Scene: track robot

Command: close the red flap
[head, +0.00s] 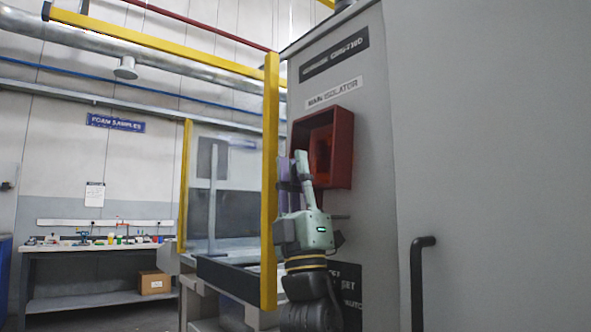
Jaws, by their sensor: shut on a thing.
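A red box (345,150) with a deep recessed front is fixed to the grey cabinet, below the "MAIN ISOLATOR" label. Darker red shows inside its frame; I cannot clearly make out which part is the flap or how far it stands open. My gripper (297,176) points upward at the box's lower left corner in the head view. It is shut on a flat purple piece (284,174), which is partly hidden by the fingers and the yellow post. I cannot tell whether the gripper touches the box.
A yellow post (270,180) of the guard frame stands close left of my gripper. A black cabinet handle (416,285) sticks out at the lower right. A workbench (60,247) with small items and a cardboard box (154,282) stand at the far left.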

